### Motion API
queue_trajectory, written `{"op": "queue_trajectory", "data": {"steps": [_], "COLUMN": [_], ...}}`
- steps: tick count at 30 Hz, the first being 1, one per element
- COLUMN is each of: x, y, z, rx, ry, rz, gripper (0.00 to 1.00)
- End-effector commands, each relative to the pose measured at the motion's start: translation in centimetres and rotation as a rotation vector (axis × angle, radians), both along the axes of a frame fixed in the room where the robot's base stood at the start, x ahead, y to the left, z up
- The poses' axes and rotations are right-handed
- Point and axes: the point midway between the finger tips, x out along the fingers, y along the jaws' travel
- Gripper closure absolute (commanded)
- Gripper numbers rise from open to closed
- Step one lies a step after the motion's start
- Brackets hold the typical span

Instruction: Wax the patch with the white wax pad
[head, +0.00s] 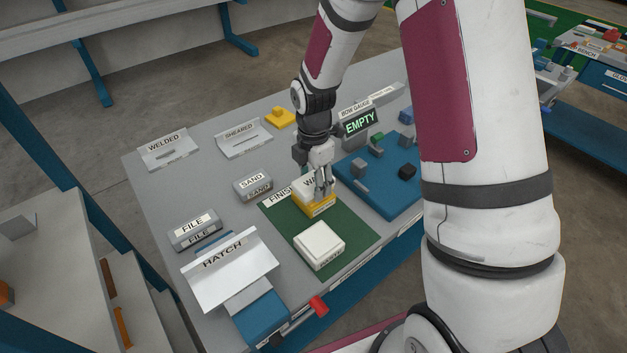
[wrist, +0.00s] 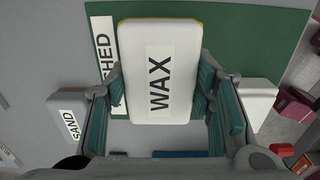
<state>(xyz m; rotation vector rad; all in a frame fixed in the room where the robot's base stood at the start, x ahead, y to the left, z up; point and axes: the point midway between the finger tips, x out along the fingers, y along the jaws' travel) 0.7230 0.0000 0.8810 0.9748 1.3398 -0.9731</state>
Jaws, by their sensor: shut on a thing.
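The wax pad (head: 318,205) has a white top marked WAX and a yellow lower part, and is at the far end of the green mat (head: 285,221). In the wrist view the white pad (wrist: 158,108) fills the middle, between the fingers. My gripper (head: 322,187) points down and is shut on the pad's two sides. I cannot tell whether the pad touches the mat. A white square block (head: 319,243) sits on the near part of the mat, apart from the pad; its front label is too small to read. No patch can be told for sure.
A SAND block (head: 253,187), a FILE block (head: 195,229) and a HATCH panel (head: 229,270) stand left of the mat. A blue board (head: 379,197) with small blocks lies to the right. An EMPTY display (head: 360,123) stands behind. Grey table is bare around the SAND block.

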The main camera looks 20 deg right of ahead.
Motion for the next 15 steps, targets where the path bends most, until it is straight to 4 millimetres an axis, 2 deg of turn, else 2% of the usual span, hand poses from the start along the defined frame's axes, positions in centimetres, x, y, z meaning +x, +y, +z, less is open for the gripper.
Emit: {"op": "queue_trajectory", "data": {"steps": [7, 15], "x": [-0.1, -0.1], "y": [0.0, 0.0], "z": [0.0, 2.1], "rx": [0.000, 0.001], "ry": [0.003, 0.001], "rz": [-0.001, -0.002], "gripper": [0.73, 0.73]}}
